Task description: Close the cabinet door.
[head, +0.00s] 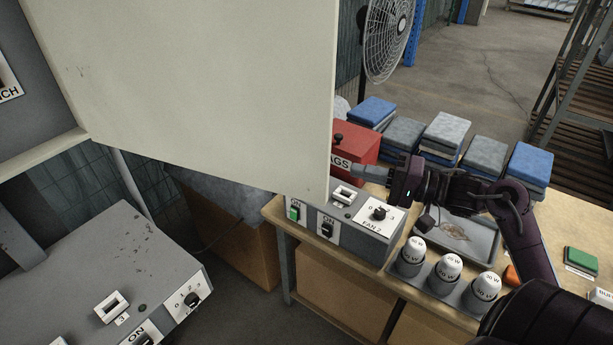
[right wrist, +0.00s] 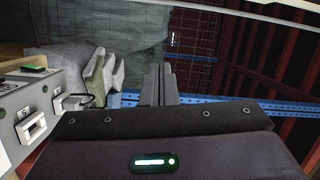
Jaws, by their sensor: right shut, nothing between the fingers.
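The cabinet door (head: 205,85) is a large cream panel standing open across the upper left of the head view. It joins the grey cabinet (head: 40,110) at the far left. My right gripper (head: 360,170) is just right of the door's free edge, with its fingers pointing left towards it. Whether it touches the door cannot be told. In the right wrist view its fingers (right wrist: 158,85) are together with nothing between them. A pale edge runs along the top of that view, probably the door's. My left gripper is out of view.
A grey fan control box (head: 345,222) and a red box (head: 355,143) stand on the wooden bench near my right arm. White lamps (head: 448,267) sit in front, folded cloths (head: 445,130) behind. Another grey switch box (head: 100,270) is at lower left.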

